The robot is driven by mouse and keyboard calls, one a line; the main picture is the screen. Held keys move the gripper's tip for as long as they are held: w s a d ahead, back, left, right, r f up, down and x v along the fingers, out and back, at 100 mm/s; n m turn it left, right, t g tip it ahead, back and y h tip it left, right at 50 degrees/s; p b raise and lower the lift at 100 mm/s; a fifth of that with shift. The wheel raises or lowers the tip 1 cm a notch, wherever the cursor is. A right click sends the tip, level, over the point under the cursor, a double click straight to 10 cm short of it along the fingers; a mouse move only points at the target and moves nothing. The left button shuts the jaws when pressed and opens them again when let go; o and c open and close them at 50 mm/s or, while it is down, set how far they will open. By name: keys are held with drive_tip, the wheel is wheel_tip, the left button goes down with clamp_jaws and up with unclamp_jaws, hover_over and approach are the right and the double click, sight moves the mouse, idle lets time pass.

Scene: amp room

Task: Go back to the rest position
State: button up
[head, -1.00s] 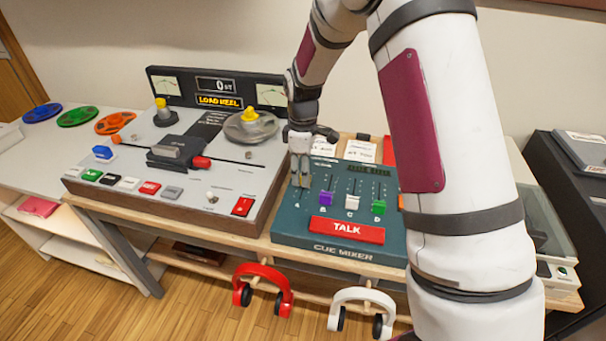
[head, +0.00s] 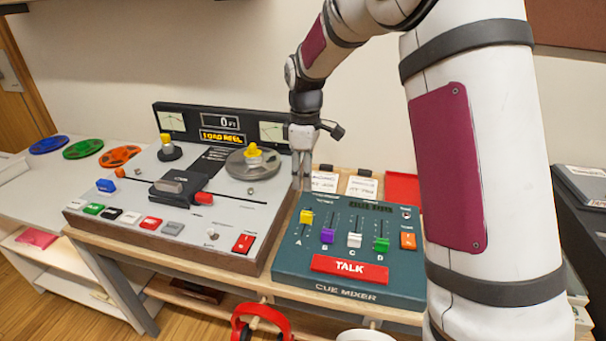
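My gripper (head: 301,184) points down in the head view, above the gap between the tape deck and the cue mixer. Its fingers look close together, with nothing visible between them, but they are too small to tell whether they are fully shut. My arm comes down from the top and fills the right part of the view. The cue mixer (head: 350,293) sits on the wooden bench with yellow (head: 306,217), purple (head: 327,236), white (head: 354,240) and green (head: 381,244) faders and a red TALK button (head: 350,266).
The tape deck (head: 190,228) stands left of the mixer, its display reading LOAD REEL. Blue, green and orange reels (head: 120,156) lie on the left table. Paper cards (head: 325,181) and a red tray (head: 402,188) are behind the mixer. Red headphones (head: 262,318) hang below the bench front.

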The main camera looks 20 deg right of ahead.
drive_tip(key=s+a+r+m+t+p, duration=0.1)
drive_tip(key=s+r+m+t+p, duration=0.2)
drive_tip(key=s+r, duration=0.85)
drive_tip(key=s+a+r+m+p, duration=0.1)
drive_tip(key=s+r+m+p, duration=0.3)
drive_tip(key=s+r, duration=0.75)
drive_tip(key=s+f+m+t+p, duration=0.1)
drive_tip(key=s+m, duration=0.3)
drive_tip(key=s, duration=1)
drive_tip(key=shift+s+f+p, duration=0.15)
drive_tip(key=shift+f+p, duration=0.15)
drive_tip(key=shift+f, duration=0.45)
